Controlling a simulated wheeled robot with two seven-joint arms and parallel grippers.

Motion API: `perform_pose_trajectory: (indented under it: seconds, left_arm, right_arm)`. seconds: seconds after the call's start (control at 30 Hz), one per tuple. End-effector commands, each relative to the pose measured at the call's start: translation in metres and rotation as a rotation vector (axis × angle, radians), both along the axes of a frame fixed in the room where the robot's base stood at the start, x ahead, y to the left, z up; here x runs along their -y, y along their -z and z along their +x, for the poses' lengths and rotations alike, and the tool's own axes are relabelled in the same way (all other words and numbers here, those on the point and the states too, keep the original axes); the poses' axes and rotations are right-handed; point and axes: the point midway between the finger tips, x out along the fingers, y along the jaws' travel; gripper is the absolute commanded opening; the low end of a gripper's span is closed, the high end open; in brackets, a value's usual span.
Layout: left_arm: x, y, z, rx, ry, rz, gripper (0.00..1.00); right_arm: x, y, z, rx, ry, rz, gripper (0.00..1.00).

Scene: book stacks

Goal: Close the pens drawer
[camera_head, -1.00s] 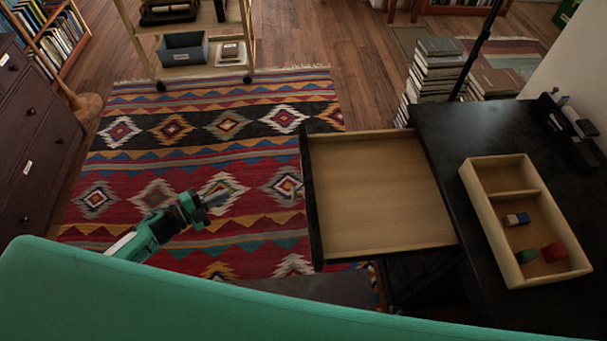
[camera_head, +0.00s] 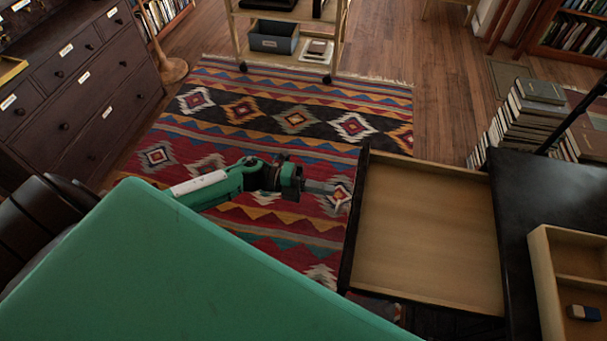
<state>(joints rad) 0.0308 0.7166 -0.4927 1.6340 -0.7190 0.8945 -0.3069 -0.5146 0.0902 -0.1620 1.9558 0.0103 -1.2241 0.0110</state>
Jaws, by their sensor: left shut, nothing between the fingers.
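A wooden-bottomed drawer (camera_head: 430,240) with a dark front stands pulled out to the left from the black desk (camera_head: 545,190). It is empty, and no label shows on the side I see. My left gripper (camera_head: 335,189) is shut and empty. Its fingertips point right at the outer face of the drawer front (camera_head: 353,220), very close to it; I cannot tell whether they touch. My right gripper is not in view.
A wooden tray (camera_head: 542,285) with a blue-and-white block (camera_head: 583,313) sits on the desk. Book stacks (camera_head: 530,120) stand behind it. A dark dresser (camera_head: 75,95) is at left, a wheeled shelf cart (camera_head: 285,55) at the back. The patterned rug (camera_head: 240,125) is clear.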

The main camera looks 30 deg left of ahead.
Motion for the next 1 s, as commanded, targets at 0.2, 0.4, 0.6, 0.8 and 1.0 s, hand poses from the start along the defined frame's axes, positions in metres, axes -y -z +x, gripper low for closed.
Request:
perform_pose_trajectory:
  seconds: [0.2, 0.4, 0.6, 0.8, 1.0]
  left_arm:
    - [0.033, -0.002, 0.010, 0.002, -0.001, -0.002, 0.00]
    - [0.044, 0.000, 0.013, -0.001, -0.001, 0.000, 0.00]
    - [0.045, 0.001, 0.013, -0.001, -0.001, 0.001, 0.00]
    - [0.046, 0.000, 0.014, -0.001, -0.001, 0.000, 0.00]
    - [0.065, -0.001, 0.019, 0.001, -0.001, -0.003, 0.00]
  right_arm:
    - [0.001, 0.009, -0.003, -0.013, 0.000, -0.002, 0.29]
    - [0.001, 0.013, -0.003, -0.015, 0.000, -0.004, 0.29]
    - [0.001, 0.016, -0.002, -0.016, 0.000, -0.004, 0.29]
    - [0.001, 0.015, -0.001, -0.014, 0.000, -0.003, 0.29]
    - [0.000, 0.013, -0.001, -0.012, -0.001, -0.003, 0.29]
